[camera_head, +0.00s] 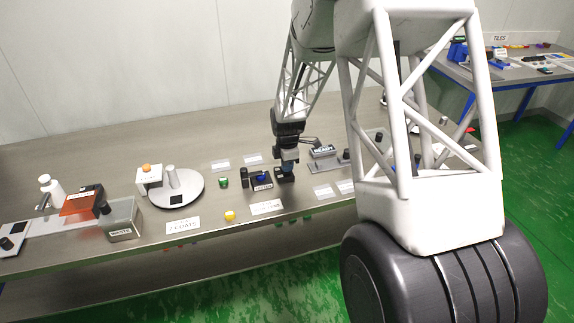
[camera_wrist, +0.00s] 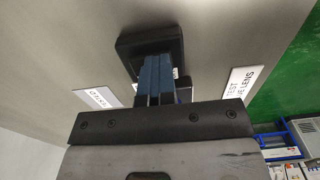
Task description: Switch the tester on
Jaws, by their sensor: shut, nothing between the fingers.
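My gripper (camera_head: 289,167) points down at a small black block (camera_head: 284,175) on the steel bench. In the wrist view the blue fingers (camera_wrist: 155,80) are closed together with nothing between them. Their tips overlap the black block (camera_wrist: 150,44) there; I cannot tell whether they touch it. A dark box with a blue part on top (camera_head: 262,180) and a small label on its front stands just left of the block. I cannot read that label surely, nor tell which unit is the tester. No switch can be made out; the fingers hide part of the block.
A white card (camera_wrist: 243,82) reading "TEST ... LENS" lies beside the block. A grey display unit (camera_head: 323,152) stands to the right, with small dark items beyond. Left are a green item (camera_head: 224,183), a round white plate (camera_head: 178,190) and a waste bin (camera_head: 122,219).

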